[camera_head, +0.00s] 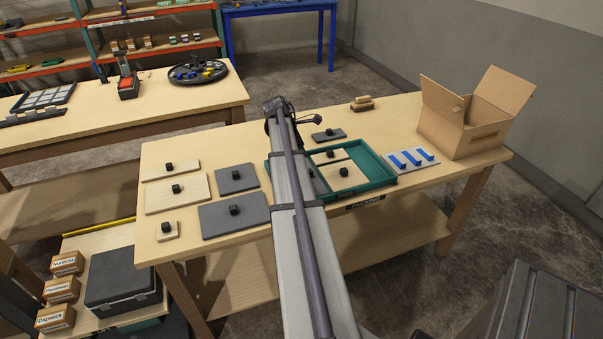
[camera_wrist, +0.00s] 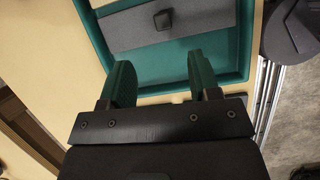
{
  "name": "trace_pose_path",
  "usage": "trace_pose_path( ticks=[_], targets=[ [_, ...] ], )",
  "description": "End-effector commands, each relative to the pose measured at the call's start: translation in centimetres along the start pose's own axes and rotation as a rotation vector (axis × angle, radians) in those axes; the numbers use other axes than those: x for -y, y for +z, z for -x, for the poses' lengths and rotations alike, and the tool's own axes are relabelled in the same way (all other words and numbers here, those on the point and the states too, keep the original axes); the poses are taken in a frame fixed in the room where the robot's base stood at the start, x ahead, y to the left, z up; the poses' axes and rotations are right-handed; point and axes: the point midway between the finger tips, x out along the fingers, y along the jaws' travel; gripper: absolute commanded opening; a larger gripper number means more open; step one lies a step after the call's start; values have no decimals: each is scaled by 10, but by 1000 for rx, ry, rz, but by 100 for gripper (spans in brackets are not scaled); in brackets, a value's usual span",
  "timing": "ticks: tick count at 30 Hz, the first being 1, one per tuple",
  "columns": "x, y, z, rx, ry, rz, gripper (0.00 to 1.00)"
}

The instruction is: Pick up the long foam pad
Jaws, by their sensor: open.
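In the wrist view a long grey pad (camera_wrist: 125,33) with a black knob (camera_wrist: 163,19) lies in a teal tray (camera_wrist: 240,72). My gripper (camera_wrist: 160,72) is open and empty, its two green fingers apart over the tray, on the near side of the pad. In the head view my arm covers part of the tray (camera_head: 377,182) and hides my fingers. Other grey pads with black knobs lie on the table: a large one (camera_head: 215,222), a smaller one (camera_head: 230,185) and a small one (camera_head: 336,136) behind the tray.
Light wooden pads with knobs lie at the table's left (camera_head: 190,203) and in the tray (camera_head: 355,184). An open cardboard box (camera_head: 465,125) stands at the right, beside a light plate with blue strips (camera_head: 400,168).

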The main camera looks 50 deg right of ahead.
Motion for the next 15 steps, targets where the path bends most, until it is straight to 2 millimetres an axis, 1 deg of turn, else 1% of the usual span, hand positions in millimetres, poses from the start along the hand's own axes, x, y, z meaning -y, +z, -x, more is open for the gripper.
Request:
trace_pose_path(
  ticks=[3, 5, 7, 8, 12, 15],
  targets=[
    [0, -1, 0, 0, 2, 80, 56],
    [1, -1, 0, -1, 2, 91, 56],
    [1, -2, -4, -1, 2, 90, 56],
    [1, -2, -8, -1, 2, 90, 56],
    [1, -5, -39, -1, 1, 87, 56],
    [1, -5, -57, -1, 1, 87, 56]
  ],
)
